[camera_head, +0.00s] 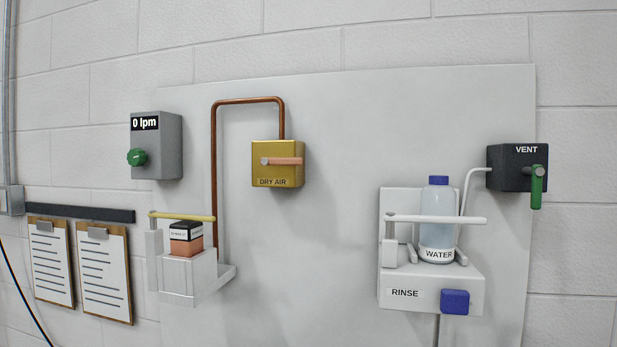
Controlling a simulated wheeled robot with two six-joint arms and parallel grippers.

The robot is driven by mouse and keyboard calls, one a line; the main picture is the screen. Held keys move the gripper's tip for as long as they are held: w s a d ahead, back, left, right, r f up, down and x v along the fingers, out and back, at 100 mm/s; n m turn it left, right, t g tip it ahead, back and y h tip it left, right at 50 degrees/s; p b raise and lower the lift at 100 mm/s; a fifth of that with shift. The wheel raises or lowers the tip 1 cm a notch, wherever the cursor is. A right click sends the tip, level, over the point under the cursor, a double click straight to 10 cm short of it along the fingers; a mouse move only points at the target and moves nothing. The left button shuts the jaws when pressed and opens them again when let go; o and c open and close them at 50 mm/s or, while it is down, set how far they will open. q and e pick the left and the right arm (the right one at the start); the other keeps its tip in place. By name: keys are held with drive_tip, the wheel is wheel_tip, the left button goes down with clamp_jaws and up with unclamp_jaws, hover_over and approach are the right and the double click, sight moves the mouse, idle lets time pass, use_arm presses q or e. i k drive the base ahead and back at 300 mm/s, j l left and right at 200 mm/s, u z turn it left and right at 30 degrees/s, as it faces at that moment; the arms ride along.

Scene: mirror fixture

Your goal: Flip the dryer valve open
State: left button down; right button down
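The dryer valve is a brass box (264,152) labelled DRY AIR, mounted on the pale wall panel left of the picture's middle. Its copper-coloured lever (286,161) lies horizontal, reaching right from a grey pivot on the box's front. A copper pipe (215,180) rises from the holder below, bends over and enters the top of the box. Neither of my grippers shows in the head view.
A grey box (170,146) reading 0 lpm with a green knob (137,157) is at the left. Below it, a white holder (180,282) carries a small boxed item under a yellow bar. At right are the RINSE stand (400,305) with a WATER bottle (437,222) and the VENT box (505,172).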

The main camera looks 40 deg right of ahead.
sight(273, 161)
drive_tip(key=k+j+z, duration=0.15)
drive_tip(key=z, duration=1.2)
